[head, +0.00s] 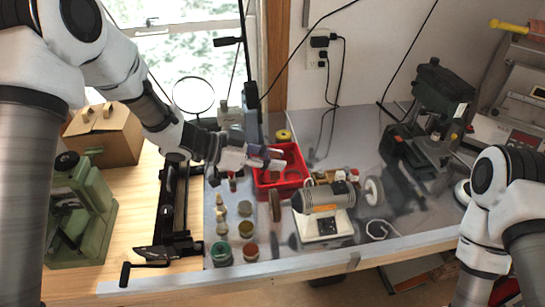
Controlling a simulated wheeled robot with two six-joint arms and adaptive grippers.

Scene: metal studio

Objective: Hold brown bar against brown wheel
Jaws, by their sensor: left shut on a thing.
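The brown wheel (275,205) is upright on the left end of the grey polishing machine (322,199), which has a white base.
The red tray (292,172) is behind the wheel. A pale wheel (374,191) is on the machine's right end. Several small jars (221,253) stand left of the machine. A dark drill press (432,120) stands at the back right. Bare bench lies in front of the machine.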

